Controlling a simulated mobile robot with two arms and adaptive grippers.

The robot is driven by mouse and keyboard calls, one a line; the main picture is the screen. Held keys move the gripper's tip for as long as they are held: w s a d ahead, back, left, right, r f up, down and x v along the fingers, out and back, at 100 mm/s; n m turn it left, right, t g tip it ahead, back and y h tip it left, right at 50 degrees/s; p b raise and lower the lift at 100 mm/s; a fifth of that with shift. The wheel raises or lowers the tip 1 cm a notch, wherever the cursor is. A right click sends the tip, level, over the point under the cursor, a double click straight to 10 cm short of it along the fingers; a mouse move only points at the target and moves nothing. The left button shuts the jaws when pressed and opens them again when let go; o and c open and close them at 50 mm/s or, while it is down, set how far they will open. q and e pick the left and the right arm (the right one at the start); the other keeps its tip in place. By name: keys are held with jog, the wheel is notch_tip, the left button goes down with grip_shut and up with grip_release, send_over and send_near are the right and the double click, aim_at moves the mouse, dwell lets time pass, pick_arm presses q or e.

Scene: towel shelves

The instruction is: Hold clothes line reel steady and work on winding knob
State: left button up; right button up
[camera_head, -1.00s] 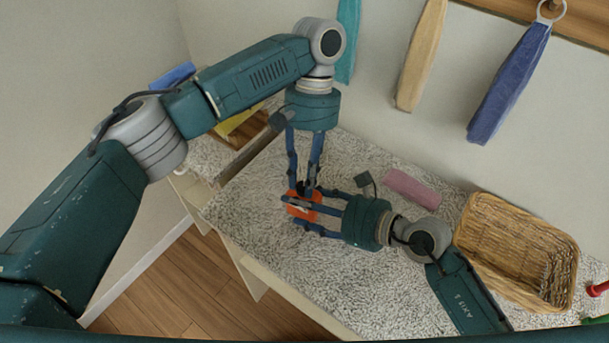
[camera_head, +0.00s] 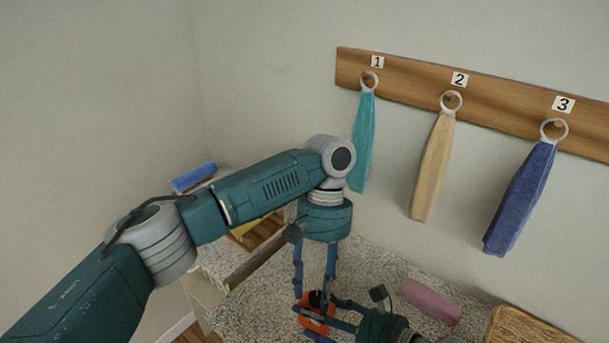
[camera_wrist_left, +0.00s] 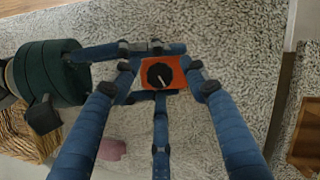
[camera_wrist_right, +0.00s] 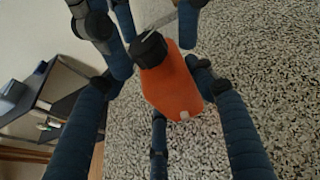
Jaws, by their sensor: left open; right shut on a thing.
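The clothes line reel (camera_head: 316,312) is an orange block low in the head view. It also shows in the left wrist view (camera_wrist_left: 178,70) and in the right wrist view (camera_wrist_right: 172,92). Its round black winding knob (camera_wrist_left: 159,76) has a pale pointer line and also shows in the right wrist view (camera_wrist_right: 148,50). My right gripper (camera_head: 322,318) is shut on the reel from the side, just above the speckled counter. My left gripper (camera_head: 316,292) points down over the knob, its fingers open on either side; whether they touch it I cannot tell.
The speckled counter (camera_head: 375,265) carries a rolled pink towel (camera_head: 430,301) and a wicker basket (camera_head: 525,328) at the right. A wooden rail (camera_head: 500,90) on the wall holds teal, beige and blue towels on numbered pegs. A blue roll (camera_head: 194,177) lies at the back left.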

pick_arm(q)
jog(key=n, duration=0.2)
jog(key=n+h, duration=0.1)
jog(key=shift+a+n+h, duration=0.3)
jog(key=shift+a+n, duration=0.05)
jog(key=shift+n, duration=0.05)
jog(key=d+v, duration=0.1)
jog(key=v, duration=1.1)
jog(key=w+a+r+t, duration=0.2)
jog(key=w+t, duration=0.3)
jog(key=w, duration=0.6)
jog(key=w+a+r+t+h, duration=0.1)
jog(key=w+t, duration=0.4)
jog(key=w, duration=0.5)
jog(key=shift+w+a+r+m, duration=0.35)
jog(key=shift+a+r+m, duration=0.05)
jog(key=shift+a+r, duration=0.25)
jog(key=shift+c, duration=0.6)
